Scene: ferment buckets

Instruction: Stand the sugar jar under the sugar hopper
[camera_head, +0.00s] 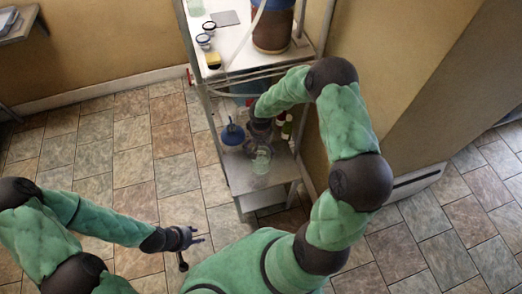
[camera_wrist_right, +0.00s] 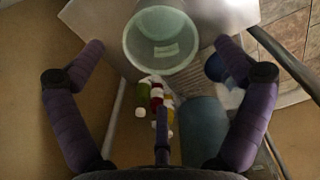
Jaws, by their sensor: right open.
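A clear greenish jar (camera_head: 261,165), which may be the sugar jar, stands near the front of the lower shelf. In the right wrist view the jar (camera_wrist_right: 160,42) shows from above, apparently empty, with a pale label. My right gripper (camera_head: 262,143) is just behind the jar; its fingers are spread wide, with the jar ahead of them and nothing between them. My left gripper (camera_head: 193,238) hangs over the floor at lower left, fingers spread and empty. I cannot pick out the sugar hopper for certain.
A dark blue funnel-like thing (camera_head: 232,133) stands left of my right gripper. Small bottles (camera_head: 287,128) with red and white caps stand behind it. Tiled floor is clear at left.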

